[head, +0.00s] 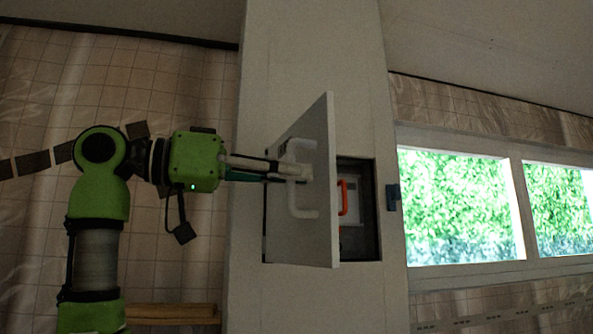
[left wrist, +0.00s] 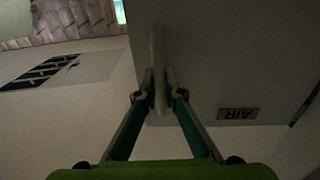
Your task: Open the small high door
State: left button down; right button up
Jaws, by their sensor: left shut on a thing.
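The small high door (head: 318,230) is a pale panel on a column. It stands partly open, its right edge swung out from the column. It carries a white U-shaped handle (head: 303,213). My left gripper (head: 300,172) reaches in from the left and is shut on the handle. In the left wrist view, the two fingers (left wrist: 158,92) close on either side of the white handle bar (left wrist: 157,60). The door in that view bears a label reading AIR (left wrist: 237,114). My right gripper is in neither view.
Behind the door's free edge is a dark recess (head: 368,225) with a red handle-like part (head: 343,197) in it. A small dark blue block (head: 393,192) sits at the column's right edge. Windows (head: 455,205) lie to the right. Tiled wall is at the left.

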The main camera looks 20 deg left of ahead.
pick_arm(q)
jog(key=c, duration=2.2)
grip_release()
jog(key=shift+o, duration=0.2)
jog(key=shift+a, duration=0.1)
jog(key=v, duration=1.2)
